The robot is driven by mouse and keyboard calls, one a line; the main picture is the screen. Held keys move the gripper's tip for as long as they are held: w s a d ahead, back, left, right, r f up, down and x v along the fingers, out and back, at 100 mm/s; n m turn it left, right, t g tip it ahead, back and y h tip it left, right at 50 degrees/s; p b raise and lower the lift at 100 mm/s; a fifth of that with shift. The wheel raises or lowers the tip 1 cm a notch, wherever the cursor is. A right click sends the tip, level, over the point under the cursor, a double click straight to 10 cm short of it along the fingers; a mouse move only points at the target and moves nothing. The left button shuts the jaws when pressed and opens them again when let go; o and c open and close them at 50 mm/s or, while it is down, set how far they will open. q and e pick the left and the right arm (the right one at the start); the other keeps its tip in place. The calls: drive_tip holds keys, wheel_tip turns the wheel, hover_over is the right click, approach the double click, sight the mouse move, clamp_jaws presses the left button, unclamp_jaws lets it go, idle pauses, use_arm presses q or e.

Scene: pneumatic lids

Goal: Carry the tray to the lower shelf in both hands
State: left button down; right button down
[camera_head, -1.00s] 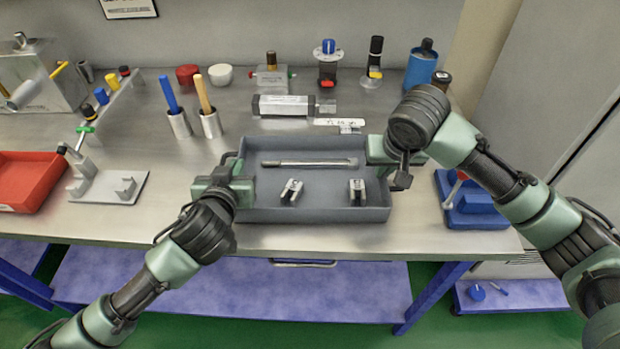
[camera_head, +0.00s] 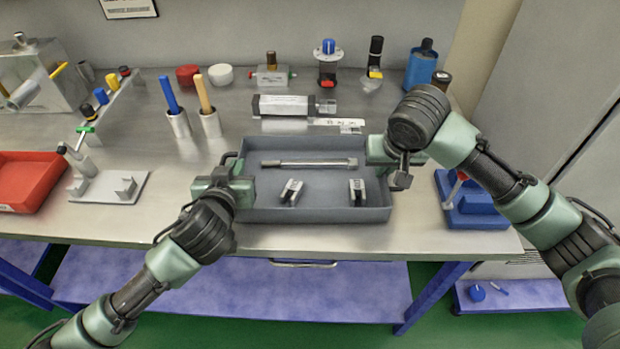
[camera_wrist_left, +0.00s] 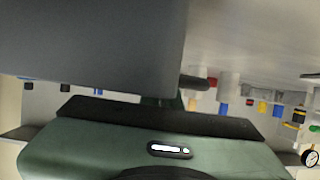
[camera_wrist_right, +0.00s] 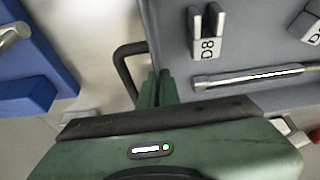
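The grey tray (camera_head: 320,214) is at the front middle of the bench, level, with a rod (camera_head: 310,162) and two small metal forked blocks (camera_head: 291,192) (camera_head: 357,192) in it. I cannot clearly tell whether its base is clear of the bench. My left gripper (camera_head: 232,182) is at its left handle (camera_head: 229,158); part of that handle shows in the left wrist view (camera_wrist_left: 195,82). My right gripper (camera_head: 385,155) is at the right side; in the right wrist view its fingers (camera_wrist_right: 158,90) look closed on the black handle (camera_wrist_right: 122,68). The purple-blue lower shelf (camera_head: 240,290) is under the bench.
A red bin (camera_head: 28,180) and a grey fixture (camera_head: 108,187) stand left of the tray. A blue fixture (camera_head: 475,205) is close on the right. Two holders with blue and yellow handles (camera_head: 210,122) and a labelled block (camera_head: 285,106) stand behind. The visible lower shelf is clear.

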drive_tip(key=shift+r, duration=0.15)
